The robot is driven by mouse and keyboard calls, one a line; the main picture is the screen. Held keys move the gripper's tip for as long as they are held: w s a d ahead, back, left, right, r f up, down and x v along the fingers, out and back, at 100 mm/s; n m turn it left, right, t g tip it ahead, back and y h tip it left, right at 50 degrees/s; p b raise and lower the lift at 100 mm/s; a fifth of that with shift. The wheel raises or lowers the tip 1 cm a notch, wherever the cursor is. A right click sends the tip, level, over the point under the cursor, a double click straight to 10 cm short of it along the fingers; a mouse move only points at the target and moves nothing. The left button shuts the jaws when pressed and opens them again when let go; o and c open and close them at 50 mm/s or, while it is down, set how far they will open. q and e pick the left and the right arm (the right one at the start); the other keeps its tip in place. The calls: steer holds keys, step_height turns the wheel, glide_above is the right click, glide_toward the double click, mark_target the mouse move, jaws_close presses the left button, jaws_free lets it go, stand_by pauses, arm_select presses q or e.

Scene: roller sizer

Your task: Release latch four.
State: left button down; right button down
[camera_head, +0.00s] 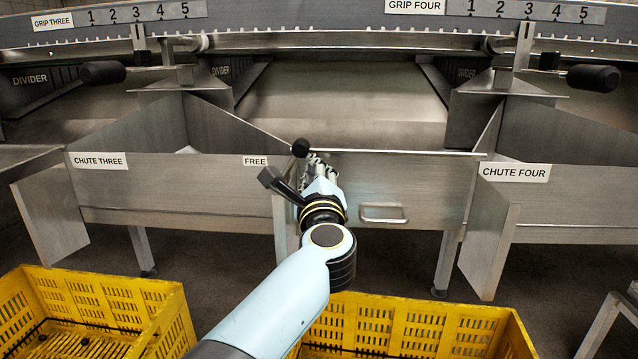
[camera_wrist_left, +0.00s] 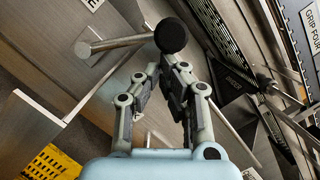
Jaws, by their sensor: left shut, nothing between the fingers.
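A latch lever with a round black knob (camera_head: 300,147) stands at the top left corner of the chute four front panel (camera_head: 420,180), beside the FREE label (camera_head: 256,161). In the left wrist view the knob (camera_wrist_left: 171,35) sits just beyond my fingertips, and its metal rod (camera_wrist_left: 112,44) runs off to the left. My left gripper (camera_head: 314,161) is shut and empty, right by the knob; its fingers (camera_wrist_left: 166,72) also show in the wrist view. I cannot tell whether they touch the knob. My right gripper is not in view.
Yellow crates (camera_head: 178,315) and (camera_head: 515,340) stand below the chutes. A metal handle (camera_head: 383,220) is on the panel. Black grip knobs (camera_head: 103,72) and (camera_head: 593,78) stick out above.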

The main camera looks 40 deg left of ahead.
arm_select(q)
steer(key=r+n, duration=0.1)
steer(key=s+a+r+n, duration=0.1)
steer(key=a+r+n, duration=0.1)
steer(key=shift+s+a+g+p, duration=0.25)
steer(key=shift+s+g+p, duration=0.05)
steer(key=shift+g, duration=0.1)
steer(key=shift+s+a+r, duration=0.1)
steer(key=shift+a+r, duration=0.05)
steer(key=shift+a, duration=0.1)
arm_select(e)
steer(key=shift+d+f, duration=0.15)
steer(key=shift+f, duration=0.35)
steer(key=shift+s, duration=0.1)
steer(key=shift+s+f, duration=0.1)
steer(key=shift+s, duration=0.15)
arm_select(q)
step_height(320, 180, up, 10)
glide_above(293, 152)
steer(key=shift+s+d, duration=0.1)
steer(key=shift+d, duration=0.05)
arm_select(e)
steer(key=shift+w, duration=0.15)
